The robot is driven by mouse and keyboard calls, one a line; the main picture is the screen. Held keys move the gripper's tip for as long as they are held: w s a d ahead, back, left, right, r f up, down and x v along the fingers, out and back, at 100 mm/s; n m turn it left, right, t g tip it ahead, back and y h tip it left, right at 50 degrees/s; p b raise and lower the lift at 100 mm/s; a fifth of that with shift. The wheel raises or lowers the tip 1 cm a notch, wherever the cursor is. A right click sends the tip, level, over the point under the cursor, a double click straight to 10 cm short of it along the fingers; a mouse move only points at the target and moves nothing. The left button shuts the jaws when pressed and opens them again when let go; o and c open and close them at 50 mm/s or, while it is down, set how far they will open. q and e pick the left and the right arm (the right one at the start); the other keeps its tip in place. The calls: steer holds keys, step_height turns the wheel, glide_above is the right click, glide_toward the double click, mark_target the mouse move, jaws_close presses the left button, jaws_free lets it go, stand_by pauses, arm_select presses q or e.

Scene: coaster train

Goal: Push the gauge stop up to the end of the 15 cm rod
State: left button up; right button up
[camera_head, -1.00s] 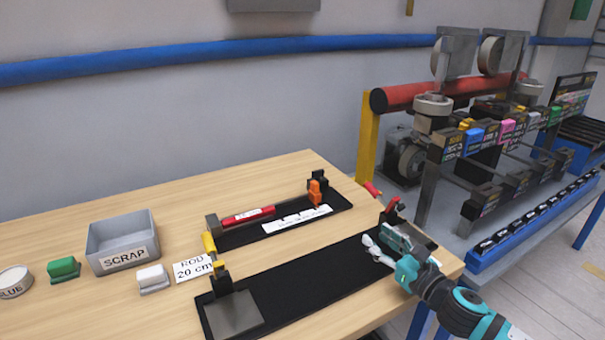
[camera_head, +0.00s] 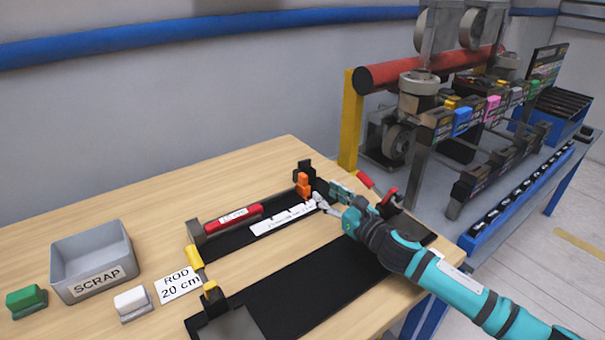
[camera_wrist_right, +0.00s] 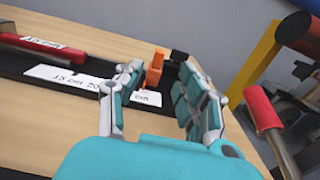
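The orange gauge stop (camera_head: 303,184) stands upright at the far right end of the black gauge, by a black end block (camera_head: 305,167). The red rod (camera_head: 233,219) with a white label lies along the gauge to the left, with a gap between its right end and the stop. My right gripper (camera_head: 326,194) is beside the stop, on its right. In the right wrist view the fingers (camera_wrist_right: 160,75) are apart, and the orange stop (camera_wrist_right: 154,72) shows between their tips; I cannot tell whether they touch it. My left gripper is not in view.
A white scale strip (camera_head: 283,219) lies along the gauge's front. A longer black fixture (camera_head: 300,291) lies nearer, with a red-handled clamp (camera_head: 388,196) at its right. Open wood lies behind the gauge.

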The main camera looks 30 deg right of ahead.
mark_target(306, 178)
steer(key=w, duration=0.3)
steer(key=w+a, duration=0.1)
steer(key=w, duration=0.2)
steer(key=w+p, duration=0.1)
steer(key=w, duration=0.2)
steer(key=shift+w+a, duration=0.15)
steer(key=shift+w, duration=0.05)
steer(key=shift+w+a, duration=0.1)
steer(key=shift+w, duration=0.45)
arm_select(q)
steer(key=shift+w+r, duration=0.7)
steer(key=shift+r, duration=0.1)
arm_select(e)
steer(key=shift+w, duration=0.1)
steer(key=shift+c, duration=0.3)
jaws_close()
